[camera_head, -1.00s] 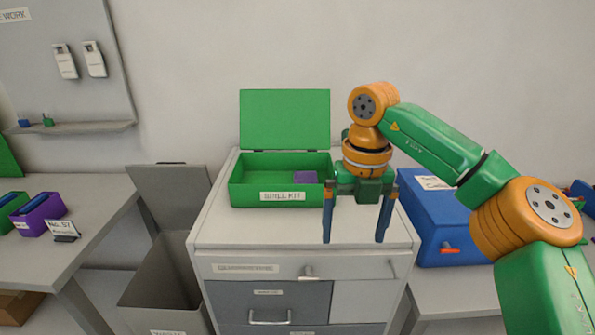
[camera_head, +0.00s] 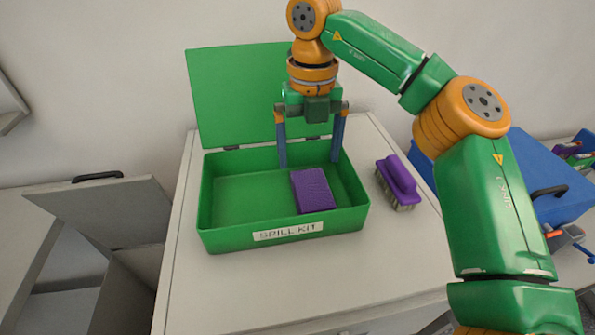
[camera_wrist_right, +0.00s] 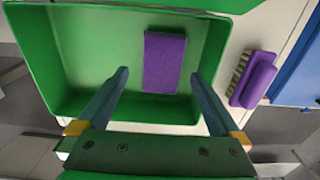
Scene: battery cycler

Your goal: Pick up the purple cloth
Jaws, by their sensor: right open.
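The purple cloth (camera_head: 313,190) is a flat rectangular piece lying on the floor of the open green spill kit box (camera_head: 220,233), toward its right side. It also shows in the right wrist view (camera_wrist_right: 164,62). My right gripper (camera_head: 310,164) is open and empty above the box. In the head view its fingers appear on either side of the cloth's far end. In the right wrist view its two fingers (camera_wrist_right: 160,76) are spread wider than the cloth, apart from it. My left gripper is not in view.
A purple-handled brush (camera_head: 398,183) lies on the cabinet top (camera_head: 400,250) right of the box. The box's raised lid (camera_head: 235,95) stands behind. A blue case (camera_head: 560,190) is further right. The cabinet top in front is clear.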

